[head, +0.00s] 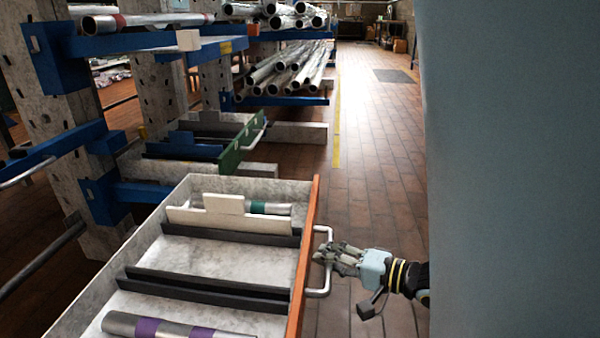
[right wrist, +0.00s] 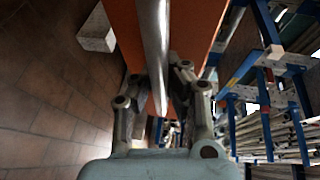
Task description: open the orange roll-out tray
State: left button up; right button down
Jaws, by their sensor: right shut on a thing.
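The orange roll-out tray (head: 307,235) stands pulled out from the rack in the head view, with an orange front and grey walls. Inside are dark dividers, a cream block, a tube with a teal band (head: 270,208) and a tube with purple bands (head: 165,328). A silver bar handle (head: 322,288) is on its front. My right gripper (head: 325,256) is shut on the handle. In the right wrist view the handle bar (right wrist: 156,50) runs between the fingers (right wrist: 158,100), beside the orange front (right wrist: 195,25). My left gripper is not in view.
A green-fronted tray (head: 240,146) sits behind, with its own handle. Blue rack arms (head: 110,42) hold metal tubes (head: 285,70) at left and back. The tiled floor (head: 375,150) to the right of the trays is clear. A large grey-blue surface fills the right side.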

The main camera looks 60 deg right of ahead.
jog(key=shift+s+f, duration=0.15)
jog(key=shift+s, duration=0.05)
jog(key=c, duration=1.6)
grip_release()
jog(key=shift+o, duration=0.2)
jog(key=shift+w, duration=0.1)
jog(key=s+r, duration=0.2)
jog(key=s, duration=0.9)
jog(key=shift+s+r, duration=0.15)
jog(key=shift+s, duration=0.25)
